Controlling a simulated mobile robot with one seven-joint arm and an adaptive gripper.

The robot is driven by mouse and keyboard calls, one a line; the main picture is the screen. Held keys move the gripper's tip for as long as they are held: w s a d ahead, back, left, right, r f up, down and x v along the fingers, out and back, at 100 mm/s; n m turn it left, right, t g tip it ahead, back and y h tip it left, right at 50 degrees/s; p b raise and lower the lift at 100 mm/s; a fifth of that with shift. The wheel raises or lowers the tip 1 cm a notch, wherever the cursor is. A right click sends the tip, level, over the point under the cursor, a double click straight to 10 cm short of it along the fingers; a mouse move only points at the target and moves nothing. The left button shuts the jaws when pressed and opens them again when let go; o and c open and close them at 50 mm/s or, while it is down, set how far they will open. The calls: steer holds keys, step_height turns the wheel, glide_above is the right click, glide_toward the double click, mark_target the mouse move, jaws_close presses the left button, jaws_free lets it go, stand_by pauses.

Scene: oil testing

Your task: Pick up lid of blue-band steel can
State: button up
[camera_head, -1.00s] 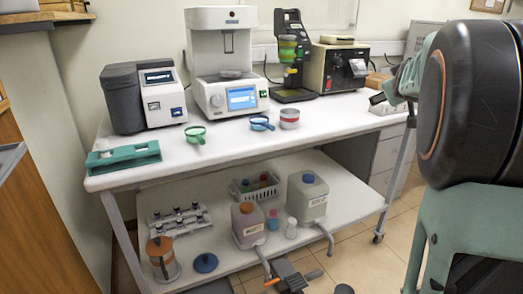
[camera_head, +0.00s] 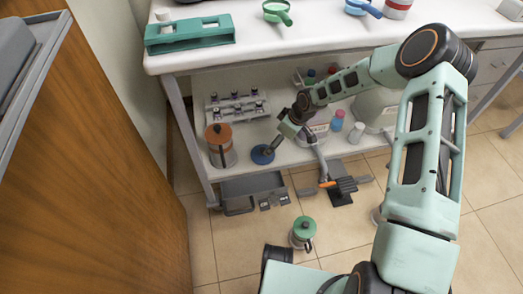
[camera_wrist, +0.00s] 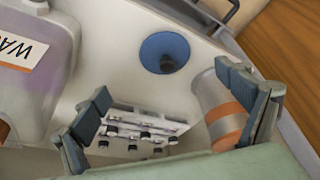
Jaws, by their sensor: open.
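The blue lid (camera_head: 262,154) is a round disc with a dark knob. It appears to lie flat on the lower shelf, right of the orange-lidded can. In the wrist view the blue lid (camera_wrist: 152,47) is beyond the fingertips, its dark knob facing up. My gripper (camera_head: 287,130) is open and empty near the lid, at its upper right in the head view. In the wrist view my gripper (camera_wrist: 165,88) has its fingers wide apart. I cannot make out a blue-banded steel can body.
An orange-banded steel can (camera_wrist: 207,92) stands close to one finger. A vial rack (camera_head: 238,107) and a labelled jug (camera_wrist: 50,75) are also near on the shelf (camera_head: 190,118). A green-lidded can (camera_head: 303,234) and a pedal-like grey device (camera_head: 340,190) are on the floor.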

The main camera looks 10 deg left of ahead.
mark_target(264, 150)
steer(key=x, duration=0.2)
steer(key=a+b+x, duration=0.1)
steer(key=x, duration=0.3)
steer(key=shift+s+a+f+b, duration=0.2)
steer(key=shift+a+b, duration=0.1)
steer(key=shift+a, duration=0.05)
steer(key=shift+y, duration=0.3)
steer(key=shift+b+x, duration=1.1)
steer(key=shift+x, duration=1.65)
steer(key=shift+w+r, duration=0.1)
steer(key=shift+w, duration=0.05)
steer(key=c, duration=1.1)
steer(key=shift+r, duration=0.15)
